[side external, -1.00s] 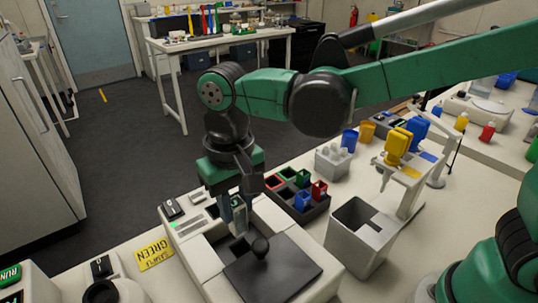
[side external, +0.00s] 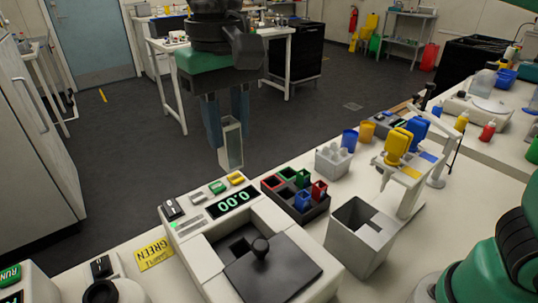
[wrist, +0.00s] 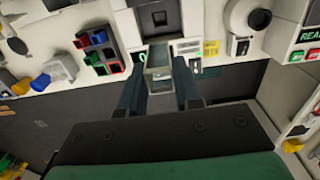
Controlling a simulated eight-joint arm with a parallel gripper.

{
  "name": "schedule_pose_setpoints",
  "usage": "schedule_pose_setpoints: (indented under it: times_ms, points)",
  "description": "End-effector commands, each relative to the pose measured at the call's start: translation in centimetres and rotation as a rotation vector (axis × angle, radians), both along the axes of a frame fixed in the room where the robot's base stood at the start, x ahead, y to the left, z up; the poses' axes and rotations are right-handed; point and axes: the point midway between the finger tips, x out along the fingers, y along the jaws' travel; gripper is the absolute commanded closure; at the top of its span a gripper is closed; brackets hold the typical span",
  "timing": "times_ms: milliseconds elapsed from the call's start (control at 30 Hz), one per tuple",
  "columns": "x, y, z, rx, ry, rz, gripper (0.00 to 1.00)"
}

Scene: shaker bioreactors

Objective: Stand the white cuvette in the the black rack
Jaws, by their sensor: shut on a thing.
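My gripper (side external: 227,118) is shut on the white cuvette (side external: 231,147), a pale upright tube with a see-through face. It hangs below my fingertips, high above the bench and to the left of the rack in the side view. In the wrist view my gripper (wrist: 161,85) holds the cuvette (wrist: 159,68) between its fingers. The black rack (side external: 318,209) stands on the bench behind the grey bin and holds red, green and blue cuvettes. Some of its slots look empty. The rack also shows at upper left in the wrist view (wrist: 98,57).
A white instrument (side external: 197,262) with a 0.00 display and a black knobbed cover (side external: 272,274) stands left of the rack. A grey open bin (side external: 362,235) is to its right. A white tube block (side external: 332,160) and a pipette stand (side external: 408,190) are behind.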

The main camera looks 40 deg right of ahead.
Motion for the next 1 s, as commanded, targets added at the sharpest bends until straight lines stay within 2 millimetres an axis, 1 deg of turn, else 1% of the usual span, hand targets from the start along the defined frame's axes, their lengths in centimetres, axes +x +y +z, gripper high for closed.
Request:
schedule_pose_setpoints:
  times_ms: [133,233,267,433,500,600,700,800,1000]
  points:
    - [0.4,-0.4,-0.4,0.0,0.0,-0.002,1.0]
    - [1.7,-1.9,-1.9,0.0,0.0,-0.008,1.0]
    - [2.2,-2.6,-2.5,0.0,0.0,-0.009,1.0]
    - [4.8,-7.8,-6.9,0.0,0.0,-0.012,1.0]
    - [5.3,-9.9,-8.5,0.0,0.0,-0.011,1.0]
    - [5.5,-12.4,-10.4,0.0,0.0,-0.008,1.0]
    - [5.5,-14.0,-11.6,0.0,0.0,-0.005,1.0]
    - [5.5,-14.7,-12.3,0.0,0.0,-0.002,1.0]
    - [5.5,-14.8,-13.6,0.0,-0.001,0.0,1.0]
